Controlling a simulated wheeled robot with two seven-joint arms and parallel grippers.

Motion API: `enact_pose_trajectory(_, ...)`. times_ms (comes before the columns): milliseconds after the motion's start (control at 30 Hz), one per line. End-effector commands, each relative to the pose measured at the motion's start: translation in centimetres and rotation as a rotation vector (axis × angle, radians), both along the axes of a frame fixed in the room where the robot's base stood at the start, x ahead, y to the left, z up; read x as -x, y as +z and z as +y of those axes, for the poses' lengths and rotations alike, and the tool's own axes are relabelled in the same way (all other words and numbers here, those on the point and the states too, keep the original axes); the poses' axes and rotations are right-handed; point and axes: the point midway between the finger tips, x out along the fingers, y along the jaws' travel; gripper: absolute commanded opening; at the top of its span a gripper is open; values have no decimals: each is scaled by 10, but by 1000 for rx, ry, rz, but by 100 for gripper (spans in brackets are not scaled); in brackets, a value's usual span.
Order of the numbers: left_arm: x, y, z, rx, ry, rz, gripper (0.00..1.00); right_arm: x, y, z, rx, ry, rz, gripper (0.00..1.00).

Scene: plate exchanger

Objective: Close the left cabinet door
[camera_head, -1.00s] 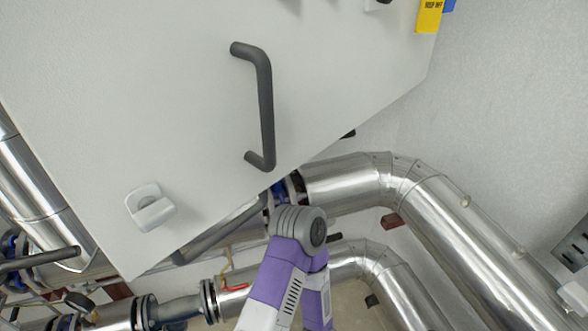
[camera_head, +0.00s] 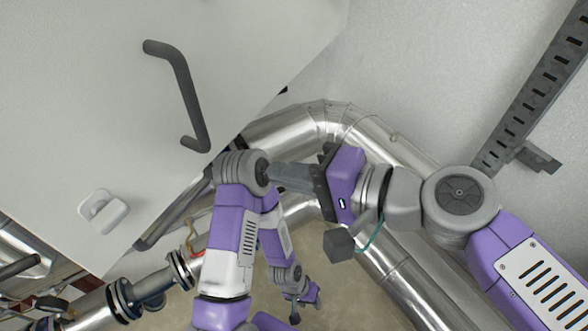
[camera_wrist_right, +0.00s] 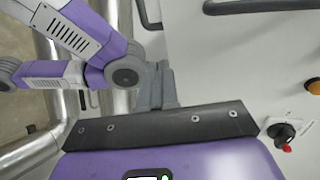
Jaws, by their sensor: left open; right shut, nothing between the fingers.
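A large pale grey cabinet door panel (camera_head: 60,110) fills the upper left of the head view, with a dark bar handle (camera_head: 183,95) and a small white latch (camera_head: 103,210). My right gripper (camera_head: 275,178) comes in from the right, its fingers shut and empty, beside my left arm's elbow and off the panel's lower edge. In the right wrist view its fingers (camera_wrist_right: 165,85) are together near that elbow, with the panel (camera_wrist_right: 220,60) behind. My left gripper (camera_head: 294,308) is low in the head view, small and partly hidden, away from the handle. It is open.
Silver insulated pipes (camera_head: 365,135) curve below and right of the panel. A flanged pipe (camera_head: 150,295) runs at lower left. A slotted metal rail (camera_head: 540,85) is fixed to the wall at upper right. A knob (camera_wrist_right: 283,130) shows in the right wrist view.

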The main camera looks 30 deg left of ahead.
Motion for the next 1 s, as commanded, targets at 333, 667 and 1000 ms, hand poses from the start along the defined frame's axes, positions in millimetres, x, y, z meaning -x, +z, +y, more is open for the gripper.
enact_pose_trajectory(333,0,-7,0,0,0,0,41,-2,-20,71,5,1,-1,0)
enact_pose_trajectory(667,0,-5,0,0,0,0,41,-3,-19,98,2,-2,-1,0)
enact_pose_trajectory(1000,0,-5,0,0,0,0,41,-3,-19,98,2,-3,-1,0)
